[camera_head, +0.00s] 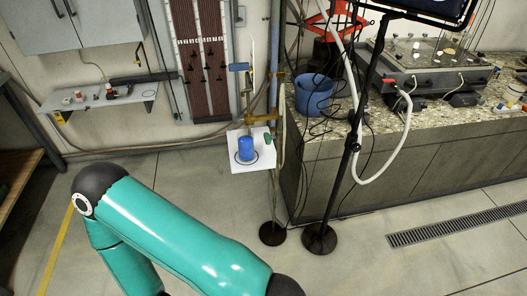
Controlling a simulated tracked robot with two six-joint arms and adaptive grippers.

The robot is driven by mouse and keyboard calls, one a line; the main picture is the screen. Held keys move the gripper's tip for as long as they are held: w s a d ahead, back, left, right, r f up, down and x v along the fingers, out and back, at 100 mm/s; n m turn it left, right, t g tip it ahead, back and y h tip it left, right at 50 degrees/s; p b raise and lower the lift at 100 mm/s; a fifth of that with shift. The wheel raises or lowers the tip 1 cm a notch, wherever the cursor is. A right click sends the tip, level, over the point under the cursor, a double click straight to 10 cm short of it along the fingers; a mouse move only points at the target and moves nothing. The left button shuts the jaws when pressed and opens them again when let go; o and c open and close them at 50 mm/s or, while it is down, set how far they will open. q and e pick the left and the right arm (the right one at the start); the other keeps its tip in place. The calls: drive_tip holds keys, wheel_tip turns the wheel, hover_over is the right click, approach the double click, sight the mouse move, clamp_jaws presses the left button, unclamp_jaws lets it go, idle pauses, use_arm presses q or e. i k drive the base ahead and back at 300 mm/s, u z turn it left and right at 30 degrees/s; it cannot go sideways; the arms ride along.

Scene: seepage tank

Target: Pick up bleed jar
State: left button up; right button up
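A small blue jar (246,148), which looks like the bleed jar, stands upright on a small white platform (254,166) fixed near the wall, left of the counter. A dark ring is marked around its foot. A thin vertical tube and a brass-coloured fitting are above and beside it. Neither of my grippers shows in this view. One of my teal arms crosses the lower left, below and apart from the platform.
A blue bucket (313,94) stands on the stone-topped counter (430,121). A black stand (351,145) with cables and a white hose is right of the platform. A wall shelf (97,101) holds small items. A floor drain (458,224) lies at right.

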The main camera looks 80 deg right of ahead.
sight(245, 139)
drive_tip(key=k, duration=0.9)
drive_tip(key=u, duration=2.1)
drive_tip(key=i, duration=0.1)
drive_tip(key=z, duration=3.85)
drive_tip(key=i, duration=0.3)
drive_tip(key=z, duration=0.2)
drive_tip(key=i, duration=0.75)
drive_tip(key=u, duration=0.2)
drive_tip(key=k, duration=0.9)
drive_tip(key=z, duration=0.2)
drive_tip(key=i, duration=0.85)
drive_tip(key=u, duration=0.05)
